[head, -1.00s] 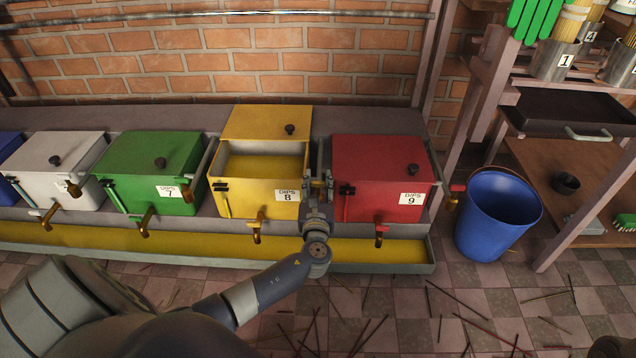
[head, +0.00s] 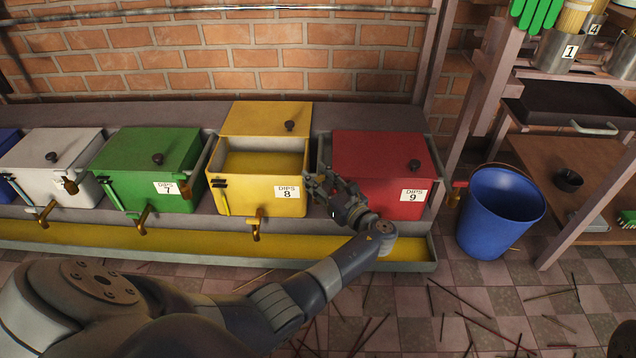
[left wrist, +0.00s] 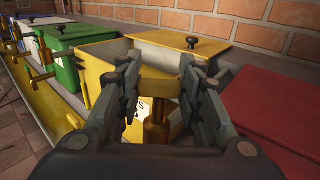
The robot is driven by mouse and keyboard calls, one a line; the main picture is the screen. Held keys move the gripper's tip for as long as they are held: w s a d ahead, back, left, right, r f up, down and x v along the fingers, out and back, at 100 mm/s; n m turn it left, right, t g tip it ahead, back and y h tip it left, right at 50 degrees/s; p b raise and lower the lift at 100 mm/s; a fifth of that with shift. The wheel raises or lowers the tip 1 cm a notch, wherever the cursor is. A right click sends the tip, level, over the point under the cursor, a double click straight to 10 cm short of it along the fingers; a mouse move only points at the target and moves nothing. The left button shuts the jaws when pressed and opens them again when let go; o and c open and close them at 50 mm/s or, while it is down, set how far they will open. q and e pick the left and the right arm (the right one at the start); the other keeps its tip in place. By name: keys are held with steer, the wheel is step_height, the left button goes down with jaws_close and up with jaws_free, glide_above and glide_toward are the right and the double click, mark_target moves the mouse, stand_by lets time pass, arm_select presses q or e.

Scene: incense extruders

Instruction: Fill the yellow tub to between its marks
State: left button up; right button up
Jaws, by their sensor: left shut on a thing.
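The yellow tub (head: 240,188), labelled 8, stands in the row with its lid slid back. Yellow liquid (head: 262,162) shows inside, below the rim. A thin upright gauge (head: 223,202) is on its front left, with dark marks (head: 219,183) near the top. The exact level against the marks is too small to read. My left gripper (head: 318,183) is at the tub's right side, shut on the yellow tap handle (left wrist: 160,90). The brass tap body (left wrist: 155,128) shows below the handle in the left wrist view. My right gripper is not in view.
A red tub (head: 380,165) stands close on the right, a green tub (head: 150,160) on the left. The yellow tub's front spout (head: 257,222) hangs above a yellow trough (head: 180,242). A blue bucket (head: 500,215) and a wooden shelf (head: 555,160) stand further right.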

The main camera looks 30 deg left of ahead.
arm_select(q)
steer(key=shift+n+g+y+b, duration=0.3)
steer(key=shift+n+g+b, duration=0.35)
steer(key=shift+g, duration=0.45)
steer(key=o, duration=1.1)
steer(key=v, duration=1.2)
steer(key=shift+w, duration=0.1)
